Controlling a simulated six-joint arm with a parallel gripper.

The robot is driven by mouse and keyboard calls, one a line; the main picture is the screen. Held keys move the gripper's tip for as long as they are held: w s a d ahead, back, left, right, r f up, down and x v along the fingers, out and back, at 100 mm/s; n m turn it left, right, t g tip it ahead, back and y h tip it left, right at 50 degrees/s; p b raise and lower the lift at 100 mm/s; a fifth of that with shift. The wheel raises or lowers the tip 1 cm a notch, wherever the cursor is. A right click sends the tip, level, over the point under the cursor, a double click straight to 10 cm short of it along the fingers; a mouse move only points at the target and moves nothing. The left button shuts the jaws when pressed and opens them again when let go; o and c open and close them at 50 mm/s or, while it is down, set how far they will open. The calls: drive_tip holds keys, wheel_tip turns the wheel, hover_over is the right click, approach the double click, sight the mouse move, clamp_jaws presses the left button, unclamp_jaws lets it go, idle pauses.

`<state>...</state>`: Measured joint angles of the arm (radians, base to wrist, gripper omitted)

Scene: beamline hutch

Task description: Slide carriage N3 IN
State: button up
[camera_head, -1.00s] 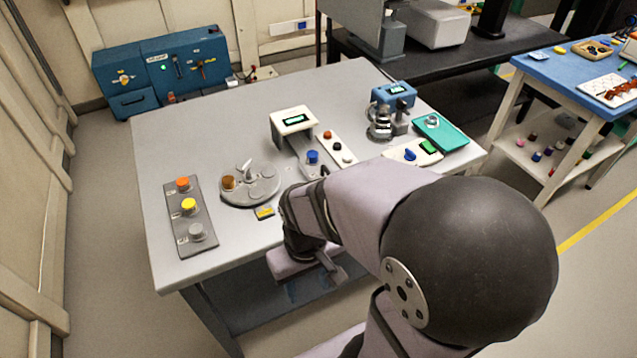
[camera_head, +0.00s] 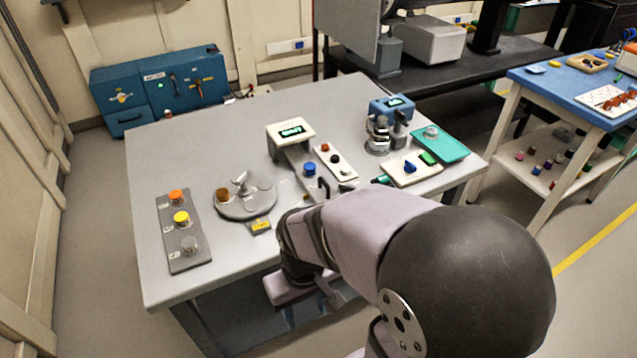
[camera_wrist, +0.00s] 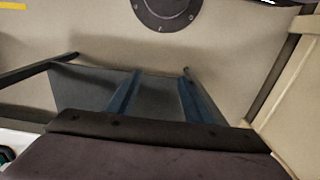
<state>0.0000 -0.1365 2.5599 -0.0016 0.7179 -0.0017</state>
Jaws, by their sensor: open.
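A white arch-shaped unit with a lit green display (camera_head: 291,131) stands mid-table. A grey rail runs from under it towards the front edge. A blue knob (camera_head: 309,168) stands on or beside this rail, in front of the arch. No label N3 is legible, so I cannot tell for sure which part is the carriage. My arm hides the rail's front end. My gripper (camera_head: 322,290) is low at the table's front edge, apart from the rail and knob. The wrist view shows its two fingers (camera_wrist: 162,74) spread, with nothing between them.
Left on the table are a grey strip with orange, yellow and grey knobs (camera_head: 184,240) and a round grey turntable (camera_head: 257,207). Right of the rail are a button panel (camera_head: 336,163), a white switch panel (camera_head: 400,174) and a teal tray (camera_head: 447,148). The back left tabletop is clear.

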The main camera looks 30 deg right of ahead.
idle(0.4)
drive_tip(key=c, duration=0.5)
wheel_tip(320, 180, up, 16)
drive_tip(key=t+h+p, duration=0.2)
drive_tip(key=t+p, duration=0.3)
drive_tip(key=p, duration=0.6)
hover_over(324, 181)
drive_tip(key=s+a, duration=0.2)
drive_tip(key=s, duration=0.2)
drive_tip(key=shift+n, duration=0.3)
drive_tip(key=shift+p+x, duration=0.35)
drive_tip(key=shift+x, duration=3.45)
drive_tip(key=shift+s+d, duration=0.1)
drive_tip(key=shift+s, duration=0.1)
drive_tip(key=shift+c, duration=0.6)
clamp_jaws()
